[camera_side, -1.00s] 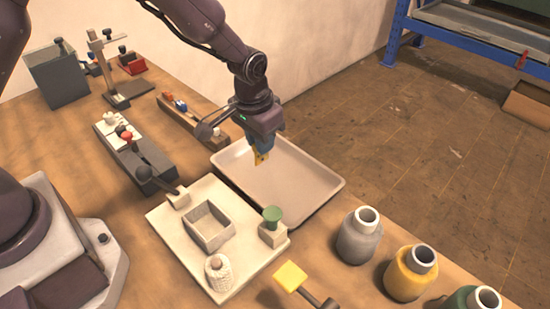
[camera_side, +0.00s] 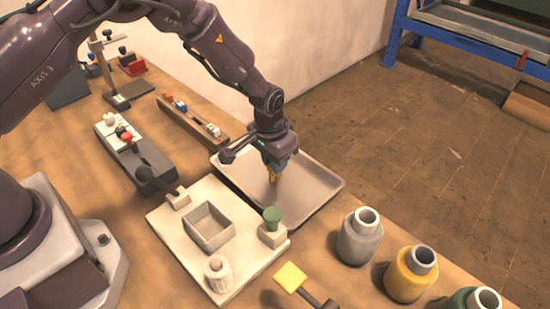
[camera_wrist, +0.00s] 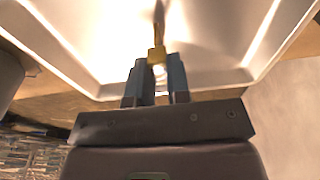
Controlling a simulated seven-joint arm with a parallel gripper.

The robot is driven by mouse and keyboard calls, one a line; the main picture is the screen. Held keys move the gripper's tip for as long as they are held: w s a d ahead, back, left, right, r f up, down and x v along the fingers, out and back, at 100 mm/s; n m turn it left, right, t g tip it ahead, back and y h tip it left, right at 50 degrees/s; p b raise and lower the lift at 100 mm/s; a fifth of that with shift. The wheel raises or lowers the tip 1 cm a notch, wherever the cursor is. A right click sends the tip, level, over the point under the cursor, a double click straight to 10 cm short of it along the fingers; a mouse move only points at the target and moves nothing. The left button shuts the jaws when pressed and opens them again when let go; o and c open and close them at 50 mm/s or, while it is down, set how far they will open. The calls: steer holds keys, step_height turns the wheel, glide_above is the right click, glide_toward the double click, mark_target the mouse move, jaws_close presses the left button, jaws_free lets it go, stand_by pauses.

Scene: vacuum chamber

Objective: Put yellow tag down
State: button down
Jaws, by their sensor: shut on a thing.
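The yellow tag (camera_side: 274,174) is small and hangs from the tips of my gripper (camera_side: 277,160), which is shut on it. A narrow dark shape, perhaps a shadow, lies past the tag in that view. I cannot tell whether the tag touches the tray floor.
A cream board (camera_side: 185,243) with a square open box (camera_side: 208,227) and a green knob (camera_side: 272,217) adjoins the tray's near side. A wooden rack (camera_side: 190,121) stands behind left. Grey (camera_side: 359,238) and yellow (camera_side: 410,274) bottles stand front right. The tray's right part is clear.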

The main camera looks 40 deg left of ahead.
mark_target(269, 166)
steer(key=c, duration=1.1)
jaws_free()
steer(key=s+a+r+t, duration=0.1)
steer(key=s+a+r, duration=0.15)
steer(key=r, duration=0.65)
steer(key=s+a+r+h, duration=0.1)
steer(key=s+r, duration=0.3)
steer(key=r, duration=0.4)
steer(key=s+a+r+t, duration=0.15)
steer(key=s+r, duration=0.25)
steer(key=r, duration=0.5)
steer(key=s+a+r+t, duration=0.1)
steer(key=s+a+r, duration=0.1)
steer(key=s, duration=0.6)
steer(key=s+a+r+y, duration=0.1)
steer(key=s+a+r, duration=0.1)
steer(key=s, duration=0.5)
steer(key=shift+s+a+r+t, duration=0.25)
steer(key=shift+s+r+t, duration=0.1)
